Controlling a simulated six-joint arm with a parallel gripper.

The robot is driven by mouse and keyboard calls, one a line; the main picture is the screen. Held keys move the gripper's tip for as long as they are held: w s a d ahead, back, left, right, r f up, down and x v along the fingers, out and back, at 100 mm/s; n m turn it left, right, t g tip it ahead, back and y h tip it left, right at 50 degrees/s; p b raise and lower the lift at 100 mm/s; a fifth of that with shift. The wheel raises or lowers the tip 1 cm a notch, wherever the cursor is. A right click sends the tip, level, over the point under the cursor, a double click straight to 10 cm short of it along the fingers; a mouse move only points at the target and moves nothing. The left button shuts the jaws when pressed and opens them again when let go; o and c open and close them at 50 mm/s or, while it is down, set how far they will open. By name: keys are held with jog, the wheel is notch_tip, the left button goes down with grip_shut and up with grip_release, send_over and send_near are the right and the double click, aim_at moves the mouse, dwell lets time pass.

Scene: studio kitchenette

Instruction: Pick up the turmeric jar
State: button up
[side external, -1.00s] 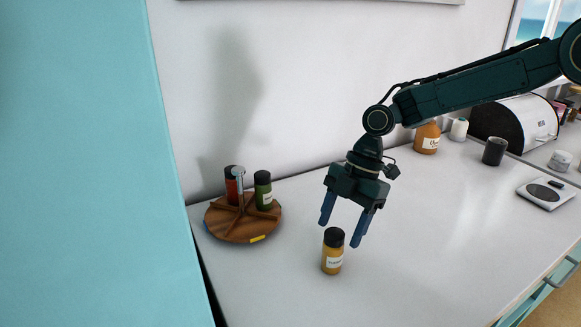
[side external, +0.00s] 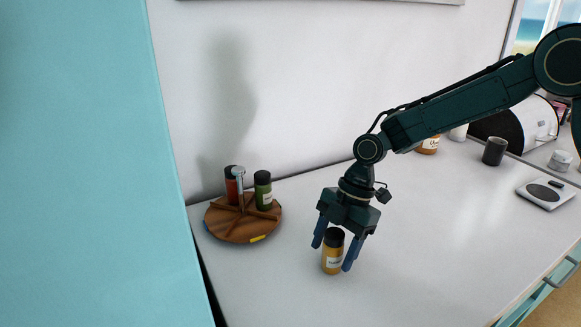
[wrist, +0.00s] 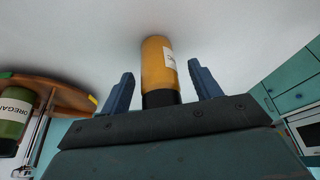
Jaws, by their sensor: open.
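The turmeric jar (side external: 332,260), yellow-orange with a black lid and a white label, stands upright on the white counter. My gripper (side external: 333,256) is open, pointing down over the jar, with one blue finger on each side of its upper part. In the wrist view the jar (wrist: 156,65) lies between the two fingers of my gripper (wrist: 161,82), with a visible gap on both sides. The label's text is too small to read fully.
A round wooden turntable (side external: 228,228) with a red jar (side external: 231,187) and a green jar (side external: 263,192) stands to the left. A dark mug (side external: 494,151) and a scale (side external: 545,194) are at the right. The counter (side external: 420,235) right of the jar is clear.

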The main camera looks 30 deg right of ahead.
jog(key=c, duration=1.1)
jog(key=shift+r, duration=0.1)
notch_tip(320, 180, up, 20)
jog(key=shift+f, duration=0.1)
dwell(0.8)
